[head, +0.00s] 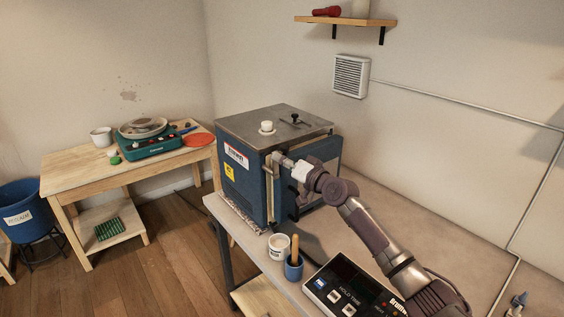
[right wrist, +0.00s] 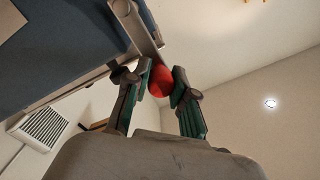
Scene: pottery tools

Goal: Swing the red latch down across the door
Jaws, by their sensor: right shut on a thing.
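The blue kiln (head: 242,191) with a grey top stands on the right-hand table in the head view. My right gripper (head: 281,159) is at the kiln's upper near corner, by the door side. In the right wrist view the latch's red ball knob (right wrist: 160,84) sits between the two fingertips, which are shut on it. A grey latch bar (right wrist: 139,30) runs from the knob up toward the blue kiln. In the head view my gripper and wrist hide the knob and part of the door. My left gripper is not in view.
A white cup (head: 279,247), a blue pot with a wooden tool (head: 293,268) and a dark control box (head: 345,292) stand on the table in front of the kiln. A wooden table (head: 75,168) with a green pottery wheel (head: 150,143) is at left.

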